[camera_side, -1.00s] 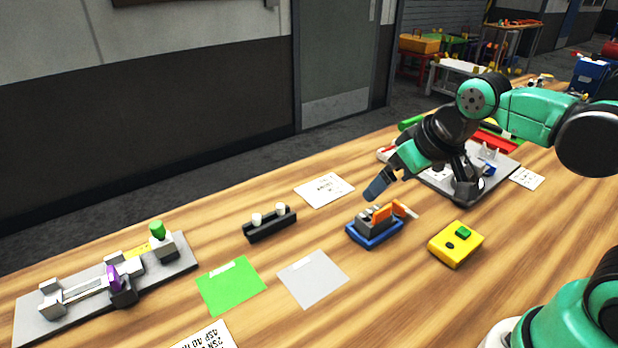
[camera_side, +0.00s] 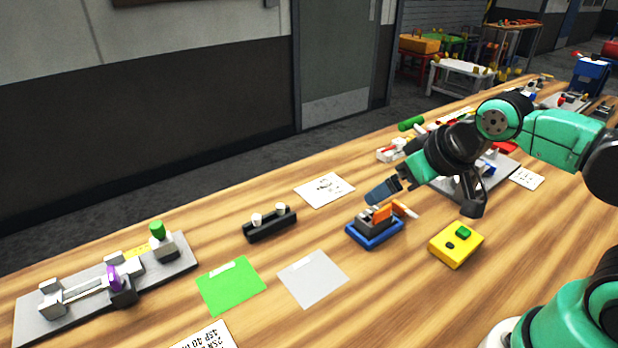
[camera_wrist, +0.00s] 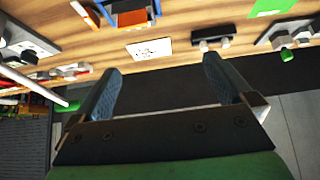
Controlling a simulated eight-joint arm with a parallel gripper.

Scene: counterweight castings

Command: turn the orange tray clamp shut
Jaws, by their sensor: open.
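The blue tray (camera_side: 375,235) holds grey castings (camera_side: 367,217) and stands near the middle of the wooden table. The orange clamp (camera_side: 383,212) sits on the tray's right side, with an orange and white lever (camera_side: 405,209) sticking out to the right. My gripper (camera_side: 380,190) is just above and behind the tray, apart from it as far as I can see. In the wrist view my gripper (camera_wrist: 165,85) has its two fingers wide apart with nothing between them. Part of the tray (camera_wrist: 128,8) with some orange shows at the top edge of that view.
A yellow box with a green button (camera_side: 456,245) stands right of the tray. A black holder with two white pegs (camera_side: 270,224) is to the left. Green (camera_side: 230,285) and grey (camera_side: 313,279) mats lie flat in front. A grey fixture plate (camera_side: 500,165) lies behind my arm.

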